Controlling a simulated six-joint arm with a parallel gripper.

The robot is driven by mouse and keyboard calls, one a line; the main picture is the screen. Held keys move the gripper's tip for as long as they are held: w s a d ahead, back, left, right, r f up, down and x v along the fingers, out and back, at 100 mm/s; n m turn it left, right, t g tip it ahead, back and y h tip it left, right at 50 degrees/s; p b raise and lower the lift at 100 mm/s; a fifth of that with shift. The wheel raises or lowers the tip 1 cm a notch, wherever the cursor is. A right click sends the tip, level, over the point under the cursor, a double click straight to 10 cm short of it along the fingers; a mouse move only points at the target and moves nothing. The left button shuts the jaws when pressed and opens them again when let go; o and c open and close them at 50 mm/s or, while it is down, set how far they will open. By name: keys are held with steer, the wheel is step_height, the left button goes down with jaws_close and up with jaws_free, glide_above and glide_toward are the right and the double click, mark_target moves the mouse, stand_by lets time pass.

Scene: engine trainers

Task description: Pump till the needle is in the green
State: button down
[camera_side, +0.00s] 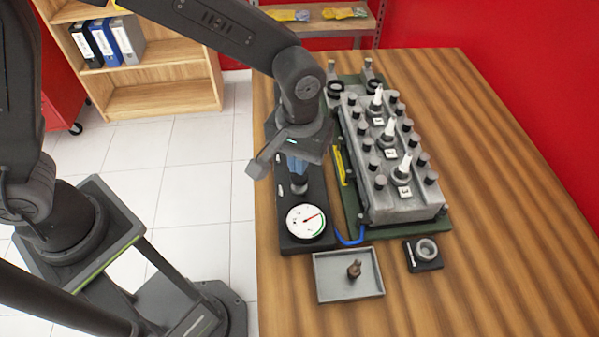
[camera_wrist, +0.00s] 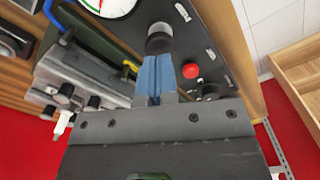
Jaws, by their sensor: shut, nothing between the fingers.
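The pressure gauge (camera_side: 306,222) has a white dial on the front end of a black base plate (camera_side: 290,242). Its red needle points up and right; a green arc lies at the right edge, and the needle tip appears just above that arc. A dark round pump knob (camera_side: 298,186) stands behind the gauge and shows in the wrist view (camera_wrist: 159,40). My gripper (camera_side: 297,168) has blue fingers, shut and empty, pointing down at the knob. In the wrist view the fingertips (camera_wrist: 154,60) are close to the knob; I cannot tell whether they touch it.
A red button (camera_wrist: 190,71) is on the black plate. A blue hose (camera_side: 350,238) runs to the grey engine block (camera_side: 400,208) with white plugs. A grey tray (camera_side: 348,290) holds a small brown part. A black block with a ring (camera_side: 424,254) is beside it. The table's right side is clear.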

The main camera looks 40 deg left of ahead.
steer(key=shift+f, duration=1.75)
steer(key=shift+r, duration=1.95)
steer(key=shift+r, duration=2.5)
steer(key=shift+a+r, duration=0.1)
steer(key=s+a+r+m+t, duration=0.15)
steer(key=s+a+r, duration=0.25)
steer(key=a+r, duration=0.55)
steer(key=s+a+m+t, duration=0.1)
steer(key=s+a+t, duration=0.3)
steer(key=s+a, duration=0.5)
steer(key=shift+s+a, duration=0.25)
steer(key=shift+a, duration=0.3)
